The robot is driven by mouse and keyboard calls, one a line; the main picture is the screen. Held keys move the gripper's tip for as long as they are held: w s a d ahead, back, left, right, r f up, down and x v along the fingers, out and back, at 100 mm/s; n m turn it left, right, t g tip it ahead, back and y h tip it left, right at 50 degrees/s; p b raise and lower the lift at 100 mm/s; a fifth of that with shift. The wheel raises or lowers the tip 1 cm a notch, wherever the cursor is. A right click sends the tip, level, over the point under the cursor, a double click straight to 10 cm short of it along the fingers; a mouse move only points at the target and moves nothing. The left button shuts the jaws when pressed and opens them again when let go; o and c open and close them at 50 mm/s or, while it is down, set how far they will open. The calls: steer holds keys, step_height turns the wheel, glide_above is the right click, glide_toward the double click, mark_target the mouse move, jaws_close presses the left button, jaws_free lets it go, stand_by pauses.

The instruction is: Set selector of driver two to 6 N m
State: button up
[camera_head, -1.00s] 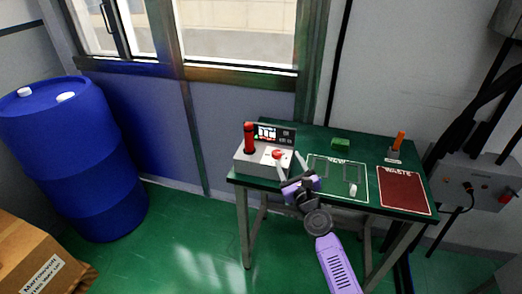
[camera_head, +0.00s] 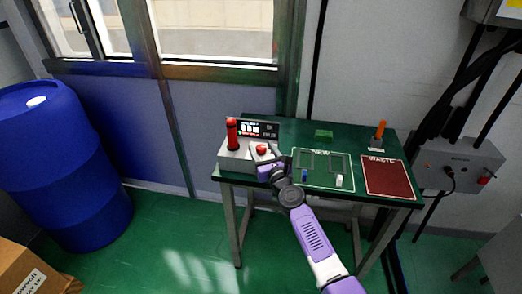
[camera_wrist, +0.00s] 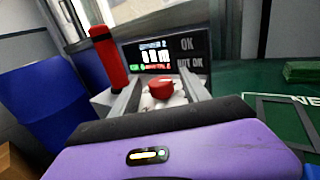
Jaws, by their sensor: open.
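The driver unit is a pale box (camera_head: 238,163) at the left end of the green table, with a black display panel (camera_head: 257,129) behind it. The panel shows white digits and "OK" and "NOT OK" in the wrist view (camera_wrist: 165,55); the digits are too blurred to read. A red selector knob (camera_wrist: 161,88) sits on the box top, also in the head view (camera_head: 262,148). A red cylindrical driver (camera_wrist: 108,57) stands upright left of it. My gripper (camera_wrist: 160,92) is open, its fingers either side of the red knob in the wrist view; contact cannot be told.
The green table has a white-outlined NEW area (camera_head: 335,186) with a small white piece (camera_head: 339,181) and a blue piece (camera_head: 304,175). Beyond are a green block (camera_head: 323,134), an orange-handled tool (camera_head: 380,132) and a red WASTE area (camera_head: 388,177). A blue barrel (camera_head: 60,165) stands left.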

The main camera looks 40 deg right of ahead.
steer(key=shift+w+d, duration=0.2)
steer(key=shift+w, duration=0.35)
jaws_close()
steer(key=shift+f+n+y+b, duration=0.15)
steer(key=shift+n+y+b, duration=0.2)
steer(key=shift+b, duration=0.2)
steer(key=shift+d+t+y+b, duration=0.1)
steer(key=shift+t+y+b, duration=0.2)
steer(key=shift+y+b, duration=0.05)
steer(key=n+y+b, duration=0.2)
steer(key=y, duration=0.1)
steer(key=shift+n+t, duration=0.25)
steer(key=shift+t, duration=0.05)
steer(key=shift+n+g+y+b, duration=0.25)
steer(key=shift+n+y+b, duration=0.9)
steer(key=shift+y, duration=0.8)
steer(key=shift+n+g+y+b, duration=0.25)
steer(key=shift+n+y+b, duration=0.85)
steer(key=shift+y, duration=0.85)
